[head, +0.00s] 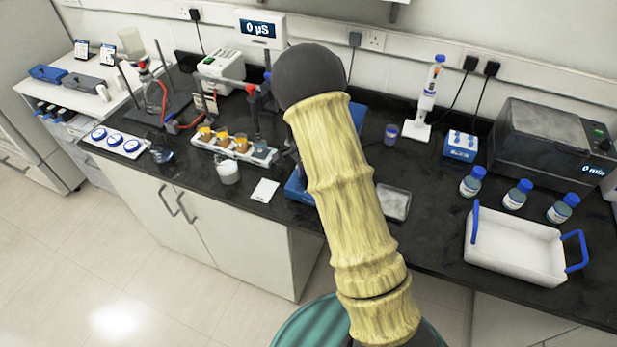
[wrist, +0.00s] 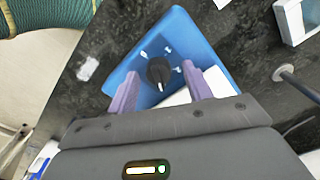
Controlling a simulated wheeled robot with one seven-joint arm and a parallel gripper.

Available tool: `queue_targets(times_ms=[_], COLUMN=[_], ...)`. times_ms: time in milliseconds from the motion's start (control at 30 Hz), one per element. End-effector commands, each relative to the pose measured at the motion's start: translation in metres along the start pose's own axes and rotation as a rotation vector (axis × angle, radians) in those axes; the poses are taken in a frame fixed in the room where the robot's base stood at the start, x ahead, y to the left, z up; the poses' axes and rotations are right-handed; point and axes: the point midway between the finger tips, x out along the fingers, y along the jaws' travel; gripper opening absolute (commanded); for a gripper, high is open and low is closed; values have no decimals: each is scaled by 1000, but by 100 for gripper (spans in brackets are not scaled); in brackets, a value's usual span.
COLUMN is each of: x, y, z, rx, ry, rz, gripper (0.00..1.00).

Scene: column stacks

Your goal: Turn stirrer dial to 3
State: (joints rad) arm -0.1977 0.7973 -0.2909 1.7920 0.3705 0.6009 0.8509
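The stirrer (wrist: 186,40) is a blue block with a black dial (wrist: 158,71) and white marks around it in the wrist view. The dial has a light pointer on its lower side, and the numbers are too small to read. My gripper (wrist: 158,88) is open, with one purple finger on each side of the dial. I cannot tell how high the fingertips are above it; no contact shows. In the head view my arm hides most of the stirrer (head: 297,188); only blue edges show beside it. My gripper is hidden there.
On the black bench (head: 430,225), a rack of orange-capped bottles (head: 240,143) and a beaker (head: 228,172) stand left of my arm. A grey dish (head: 393,202) and a white tray with blue handles (head: 515,245) lie right. A metal rod (wrist: 298,85) stands near the fingers.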

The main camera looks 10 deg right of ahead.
Motion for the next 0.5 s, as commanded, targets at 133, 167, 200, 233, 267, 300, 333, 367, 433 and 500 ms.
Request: queue_targets(times_ms=[133, 167, 200, 233, 267, 300, 333, 367, 433, 500], x=[1, 1, 0, 0, -1, -3, -5, -8, -17, -28], y=[1, 1, 1, 1, 1, 0, 0, 0, 0, 0], z=[0, 1, 1, 1, 1, 1, 1, 0, 0, 0], rx=[-1, -1, -1, -1, -1, -1, -1, -1, -2, -3], ry=[-1, -2, -2, -2, -2, -2, -1, -1, -1, 0], rz=[2, 3, 3, 3, 3, 2, 2, 1, 0, -1], gripper=[50, 50, 50, 50, 50, 50, 50, 50, 50, 50])
